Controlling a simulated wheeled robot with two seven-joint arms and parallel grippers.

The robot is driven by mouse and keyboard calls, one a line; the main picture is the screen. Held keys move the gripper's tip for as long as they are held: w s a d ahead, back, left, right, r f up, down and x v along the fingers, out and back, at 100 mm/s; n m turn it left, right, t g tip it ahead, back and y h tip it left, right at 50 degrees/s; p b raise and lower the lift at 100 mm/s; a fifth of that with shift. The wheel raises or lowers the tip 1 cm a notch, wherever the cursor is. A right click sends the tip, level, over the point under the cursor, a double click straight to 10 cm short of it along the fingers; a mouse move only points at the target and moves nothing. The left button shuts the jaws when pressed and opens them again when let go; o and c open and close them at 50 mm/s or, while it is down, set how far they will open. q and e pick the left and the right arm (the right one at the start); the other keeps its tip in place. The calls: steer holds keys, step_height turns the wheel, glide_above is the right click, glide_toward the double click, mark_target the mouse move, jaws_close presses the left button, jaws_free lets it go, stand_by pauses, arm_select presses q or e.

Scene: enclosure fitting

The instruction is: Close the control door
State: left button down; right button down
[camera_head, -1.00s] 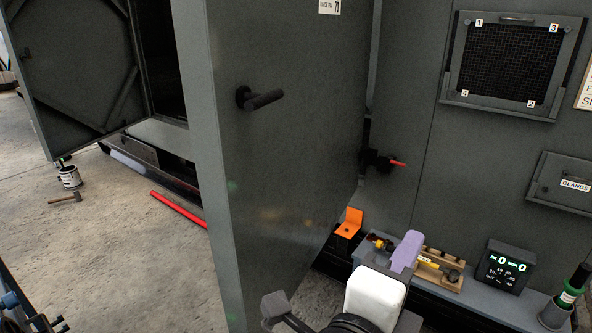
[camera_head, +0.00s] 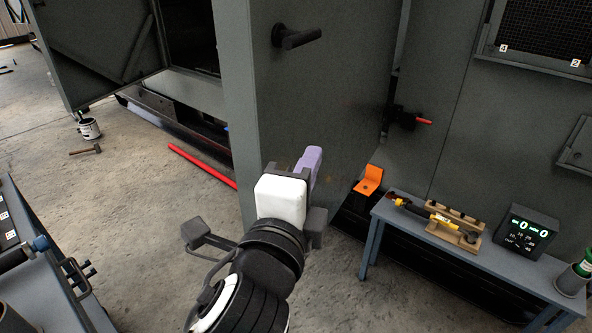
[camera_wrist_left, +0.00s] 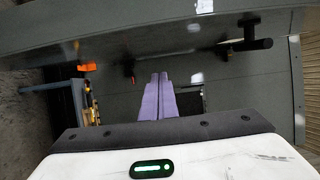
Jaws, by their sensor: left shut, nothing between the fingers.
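The control door is the large grey panel (camera_head: 330,95) standing open in the middle of the head view, with a black lever handle (camera_head: 298,37) near its upper left. In the left wrist view the door (camera_wrist_left: 120,25) spans the top, and its handle (camera_wrist_left: 250,40) is at the upper right. My left gripper (camera_head: 312,160) is in front of the door's lower part, below the handle. Its purple fingers (camera_wrist_left: 158,95) are together with nothing between them. I cannot tell whether they touch the door. My right gripper is not in view.
A bench (camera_head: 480,248) on the right holds a yellow-and-black tool (camera_head: 425,212) and a display box (camera_head: 527,232). An orange bracket (camera_head: 369,180) sits beside it. A red bar (camera_head: 200,165), a hammer (camera_head: 86,150) and a can (camera_head: 90,128) lie on the floor left. A blue-grey cart (camera_head: 50,265) is at lower left.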

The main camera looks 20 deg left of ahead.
mark_target(295, 136)
arm_select(q)
steer(key=w+a, duration=0.1)
steer(key=w, duration=0.1)
steer(key=w+a+p, duration=0.1)
steer(key=w+a, duration=0.2)
steer(key=w, duration=0.2)
steer(key=shift+a, duration=0.35)
steer(key=shift+w, duration=0.1)
